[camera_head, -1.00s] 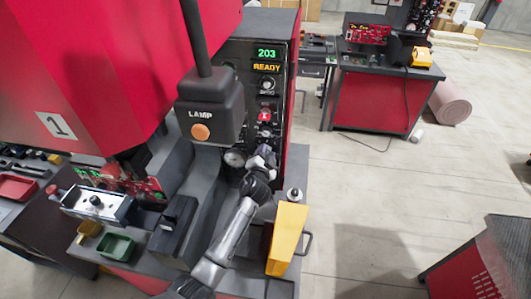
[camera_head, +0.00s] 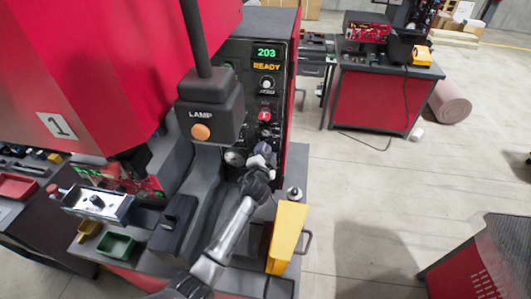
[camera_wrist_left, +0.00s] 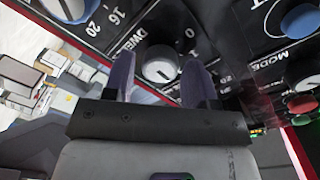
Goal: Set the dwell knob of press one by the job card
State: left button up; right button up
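Press one's control panel (camera_head: 272,100) shows a green 203 above READY. My left gripper (camera_head: 262,152) is at the lower part of this panel, and it and the wrist cover part of it. In the left wrist view the dwell knob (camera_wrist_left: 160,67), pale with a dark pointer line, sits between the two purple fingers of my left gripper (camera_wrist_left: 158,72). The fingers are apart, with a visible gap on each side of the knob. Part of the DWELL scale shows around it; the exact setting is hard to read. I cannot identify the job card. My right gripper is out of view.
The lamp box (camera_head: 210,108) hangs in front of the panel's left side. A yellow block-shaped part (camera_head: 287,237) stands right of my left forearm. A blue knob (camera_wrist_left: 300,20) and the MODE controls (camera_wrist_left: 303,72) are close by. Open floor lies to the right.

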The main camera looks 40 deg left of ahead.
pick_arm(q)
jog(key=shift+o, duration=0.6)
jog(key=v, duration=1.4)
jog(key=shift+w+a+r, duration=0.1)
